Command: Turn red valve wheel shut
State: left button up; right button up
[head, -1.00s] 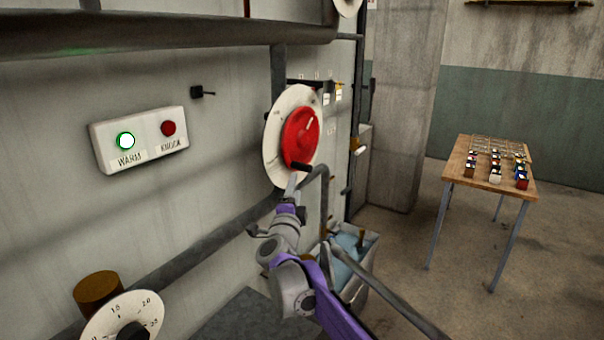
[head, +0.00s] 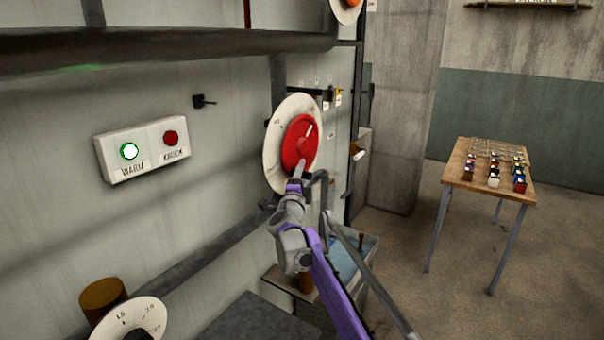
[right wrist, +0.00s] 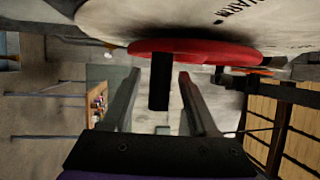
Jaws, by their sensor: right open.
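The red valve wheel (head: 299,143) sits on a round white dial plate (head: 275,152) on the wall, with a pale pointer mark at its upper right. It also shows edge-on at the top of the right wrist view (right wrist: 205,49). My right gripper (head: 302,170) is at the wheel's lower part. In the right wrist view its open fingers (right wrist: 158,78) stand on either side of the wheel's black handle (right wrist: 160,82), with gaps showing on both sides. In the head view the gripper hides the handle. My left gripper is not in view.
A white box (head: 142,151) with a lit green WARM button and a red KNOCK button is on the wall. A pipe (head: 200,265) runs below the wheel. Another dial (head: 140,318) is at bottom left. A wooden table (head: 468,180) with small blocks stands right, with open floor around it.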

grip_shut()
dwell(0.3)
dwell(1.2)
